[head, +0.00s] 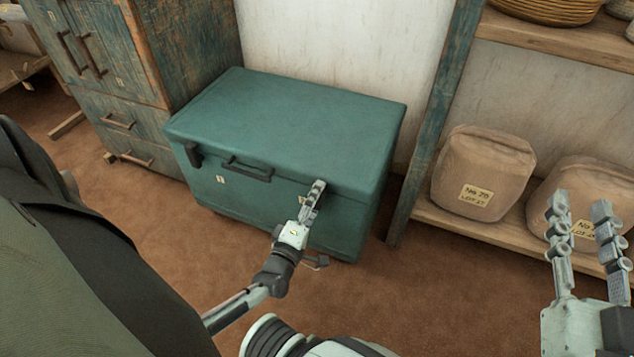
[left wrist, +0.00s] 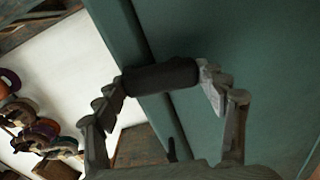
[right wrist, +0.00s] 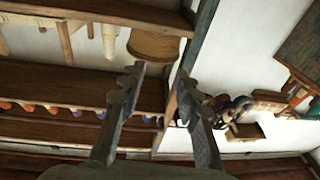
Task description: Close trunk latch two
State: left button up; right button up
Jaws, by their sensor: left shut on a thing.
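The teal trunk (head: 285,120) stands on the floor against the wall with its lid down. A dark latch (head: 193,155) shows near the left end of its front, and a dark handle (head: 247,170) sits right of that. My left gripper (head: 314,192) is at the right part of the trunk's front, just below the lid edge. In the left wrist view its fingers are shut on the ends of a dark trunk latch (left wrist: 162,77), which lies across the lid seam. In the head view my gripper hides this latch. My right gripper (head: 580,208) is open and empty, away from the trunk.
A worn wooden cabinet (head: 200,45) stands left of the trunk. A shelf (head: 535,225) at the right holds tan labelled sacks (head: 483,172) and, higher up, a basket (head: 550,8). Brown floor (head: 130,215) in front of the trunk is clear.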

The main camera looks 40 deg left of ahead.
pick_arm(q)
jog(key=shift+w+a+r+n, duration=0.1)
jog(key=shift+a+n, duration=0.1)
jog(key=shift+n, duration=0.6)
pick_arm(e)
jog(key=shift+s+a+r+t, duration=0.2)
jog(key=shift+r+t, duration=0.1)
jog(key=shift+r, duration=0.25)
jog(key=shift+s+a+r+t, duration=0.15)
jog(key=shift+r+t, duration=0.15)
jog(key=shift+r, duration=0.25)
pick_arm(q)
jog(key=o, duration=1.2)
jog(key=shift+c, duration=0.2)
jog(key=v, duration=0.7)
jog(key=shift+s, duration=0.3)
